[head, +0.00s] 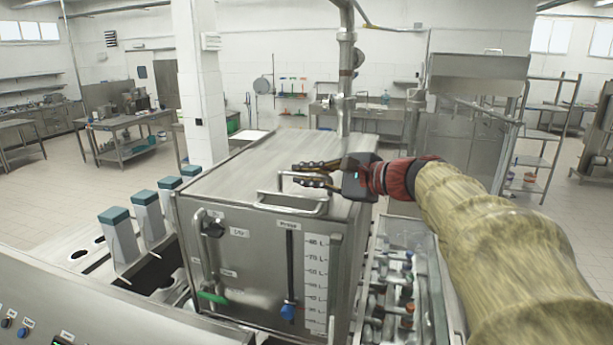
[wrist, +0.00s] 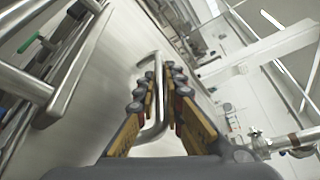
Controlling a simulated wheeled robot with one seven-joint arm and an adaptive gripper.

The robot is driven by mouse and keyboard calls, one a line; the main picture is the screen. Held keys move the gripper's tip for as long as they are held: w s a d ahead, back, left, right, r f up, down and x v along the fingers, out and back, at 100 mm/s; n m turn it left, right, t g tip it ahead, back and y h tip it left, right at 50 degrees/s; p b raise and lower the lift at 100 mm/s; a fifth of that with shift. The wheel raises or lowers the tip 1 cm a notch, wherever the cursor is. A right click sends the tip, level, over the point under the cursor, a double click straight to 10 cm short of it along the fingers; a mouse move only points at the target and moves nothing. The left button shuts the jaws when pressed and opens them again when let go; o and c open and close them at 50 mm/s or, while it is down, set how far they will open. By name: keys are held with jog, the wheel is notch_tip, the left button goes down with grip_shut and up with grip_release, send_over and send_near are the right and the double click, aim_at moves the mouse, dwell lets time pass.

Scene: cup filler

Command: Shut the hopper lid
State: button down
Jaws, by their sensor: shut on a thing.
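The steel hopper (head: 255,262) stands in the middle of the head view, with a level scale on its front. Its lid (head: 235,170) lies flat, or nearly so, across the top; I cannot tell whether a small gap is left at its edge. A bent-bar handle (head: 281,180) rises from the lid near the front edge. My gripper (head: 299,174) reaches in from the right and is shut on this handle. In the wrist view the bar (wrist: 158,95) runs between the two fingers of my gripper (wrist: 158,82). The fingers hide part of the handle.
A front rail (head: 292,204) juts out just below the handle. Several teal-topped dispensers (head: 147,213) stand to the left. A clear-sided case with fittings (head: 395,285) is close on the right. A vertical pipe (head: 346,90) rises behind. Space above the lid is free.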

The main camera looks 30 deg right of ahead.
jog(key=c, duration=2.3)
grip_release()
jog(key=shift+a+f, duration=0.15)
jog(key=shift+f, duration=0.05)
jog(key=shift+o, duration=1.2)
jog(key=shift+s+a+r, duration=0.1)
jog(key=shift+s+r, duration=0.05)
jog(key=shift+s, duration=0.05)
jog(key=shift+o, duration=0.9)
jog(key=v, duration=1.2)
